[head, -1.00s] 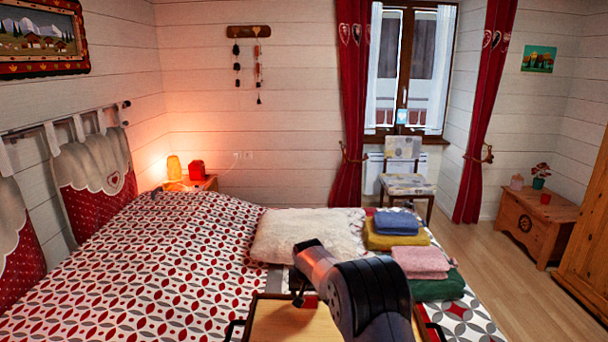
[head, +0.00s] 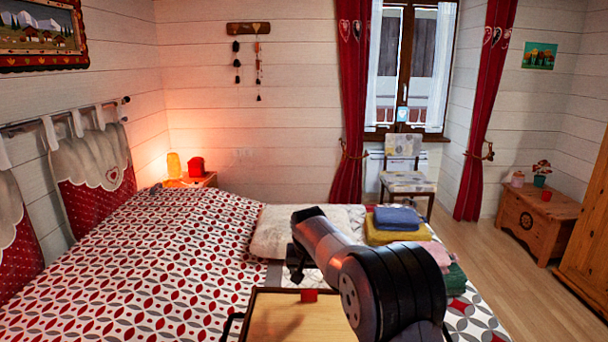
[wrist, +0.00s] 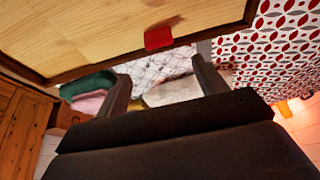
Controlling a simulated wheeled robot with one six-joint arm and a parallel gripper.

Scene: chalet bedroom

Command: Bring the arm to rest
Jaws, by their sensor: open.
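My gripper (wrist: 165,86) shows in the wrist view with its two dark fingers spread apart and nothing between them.
The bed (head: 140,260) has a red and grey patterned cover. A cream pillow (head: 270,232) lies behind the arm. Folded blue (head: 397,218), yellow (head: 385,235), pink and green towels are stacked right of it. Open floor (head: 530,285) lies at the right, before a wooden chest (head: 530,222).

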